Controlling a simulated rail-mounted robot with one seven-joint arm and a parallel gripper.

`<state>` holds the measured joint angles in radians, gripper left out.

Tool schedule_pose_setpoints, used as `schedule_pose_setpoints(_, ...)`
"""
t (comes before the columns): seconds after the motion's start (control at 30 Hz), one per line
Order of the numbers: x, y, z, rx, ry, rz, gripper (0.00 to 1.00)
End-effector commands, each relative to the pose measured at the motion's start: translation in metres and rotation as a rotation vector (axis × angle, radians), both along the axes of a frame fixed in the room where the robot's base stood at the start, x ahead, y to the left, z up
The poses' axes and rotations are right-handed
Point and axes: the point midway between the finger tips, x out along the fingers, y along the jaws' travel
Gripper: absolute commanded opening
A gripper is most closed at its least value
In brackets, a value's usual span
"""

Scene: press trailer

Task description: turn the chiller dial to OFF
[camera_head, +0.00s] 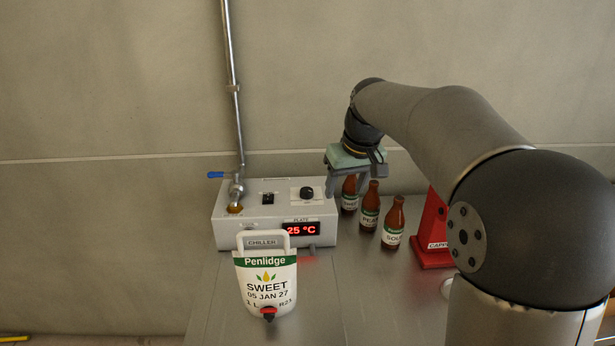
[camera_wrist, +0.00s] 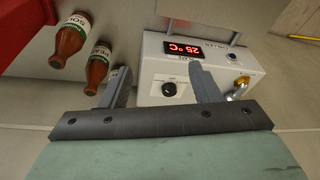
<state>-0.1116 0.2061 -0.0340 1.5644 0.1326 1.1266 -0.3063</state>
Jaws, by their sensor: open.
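The chiller (camera_head: 235,232) is a light grey box on the metal bench, with a red display reading 25 °C. Its round black dial (camera_head: 306,193) is on the top face at the right, and it also shows in the wrist view (camera_wrist: 169,89). The dial's pointer setting is too small to read. My gripper (camera_head: 350,188) is open and empty, fingers downward, just right of the chiller in the head view. In the wrist view the dial appears between my two fingers (camera_wrist: 161,74), apart from both.
Several brown bottles with white labels (camera_head: 369,210) stand right of the chiller, close to my gripper. A red capper stand (camera_head: 432,230) is farther right. A white Penlidge jug (camera_head: 266,285) stands in front.

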Motion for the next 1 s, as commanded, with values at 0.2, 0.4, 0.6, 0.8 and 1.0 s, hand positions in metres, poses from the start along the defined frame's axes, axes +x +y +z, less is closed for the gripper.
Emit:
schedule_pose_setpoints(0.2, 0.093, 0.035, 0.030, 0.012, -0.094, 0.141, 0.57)
schedule_pose_setpoints(0.4, 0.119, 0.047, 0.037, 0.013, -0.129, 0.190, 0.57)
schedule_pose_setpoints(0.6, 0.126, 0.053, 0.018, 0.013, -0.129, 0.192, 0.57)
schedule_pose_setpoints(0.8, 0.139, 0.061, -0.022, 0.012, -0.126, 0.192, 0.57)
schedule_pose_setpoints(1.0, 0.153, 0.069, -0.062, 0.013, -0.127, 0.191, 0.57)
